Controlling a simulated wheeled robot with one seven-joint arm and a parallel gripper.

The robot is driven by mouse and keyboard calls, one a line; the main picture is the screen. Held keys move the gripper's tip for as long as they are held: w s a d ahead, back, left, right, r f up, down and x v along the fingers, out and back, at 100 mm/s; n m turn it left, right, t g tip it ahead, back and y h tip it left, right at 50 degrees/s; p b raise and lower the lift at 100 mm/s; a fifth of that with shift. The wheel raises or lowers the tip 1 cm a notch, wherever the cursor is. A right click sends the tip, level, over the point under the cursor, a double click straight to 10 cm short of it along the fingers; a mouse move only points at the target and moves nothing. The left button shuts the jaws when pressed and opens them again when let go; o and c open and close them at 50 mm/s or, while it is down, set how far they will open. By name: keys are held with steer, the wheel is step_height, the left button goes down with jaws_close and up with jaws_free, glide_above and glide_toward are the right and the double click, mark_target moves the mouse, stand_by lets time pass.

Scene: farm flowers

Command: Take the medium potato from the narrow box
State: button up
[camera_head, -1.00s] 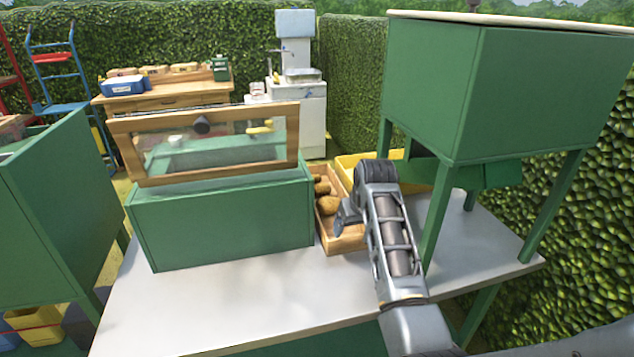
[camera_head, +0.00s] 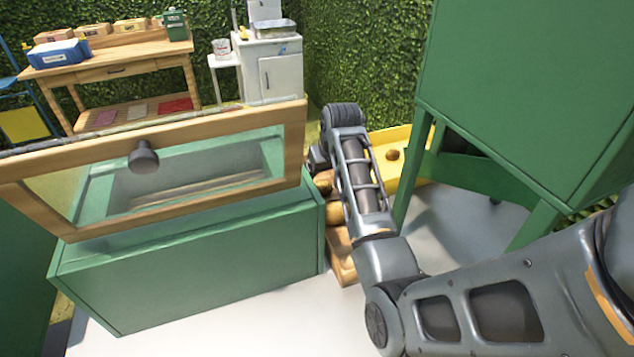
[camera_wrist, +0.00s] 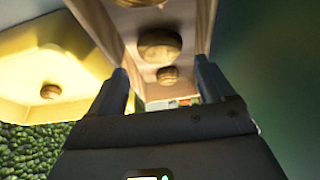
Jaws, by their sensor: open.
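The narrow wooden box (camera_head: 342,268) stands between the green glass-lidded box and the yellow tray, partly hidden by my arm. In the head view a large potato (camera_head: 333,213) lies in it, with another potato (camera_head: 324,178) behind. In the wrist view the box (camera_wrist: 203,22) holds three potatoes in a row: one cut off at the top edge (camera_wrist: 140,2), a middle-sized one (camera_wrist: 160,46) and a smaller one (camera_wrist: 167,75). My gripper (camera_wrist: 162,66) is open and empty. Its fingers flank the line of the smaller potato, apart from it. In the head view the fingers are largely hidden.
A yellow tray (camera_head: 408,170) with one potato (camera_head: 393,154) is right of the narrow box. The green box (camera_head: 190,262) with a raised wood-framed glass lid (camera_head: 297,150) stands close on the left. A tall green cabinet (camera_head: 520,90) on legs stands at the right.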

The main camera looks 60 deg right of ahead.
mark_target(322, 184)
steer(key=shift+x, duration=3.45)
steer(key=shift+s+a, duration=0.1)
steer(key=shift+a, duration=0.05)
steer(key=c, duration=0.8)
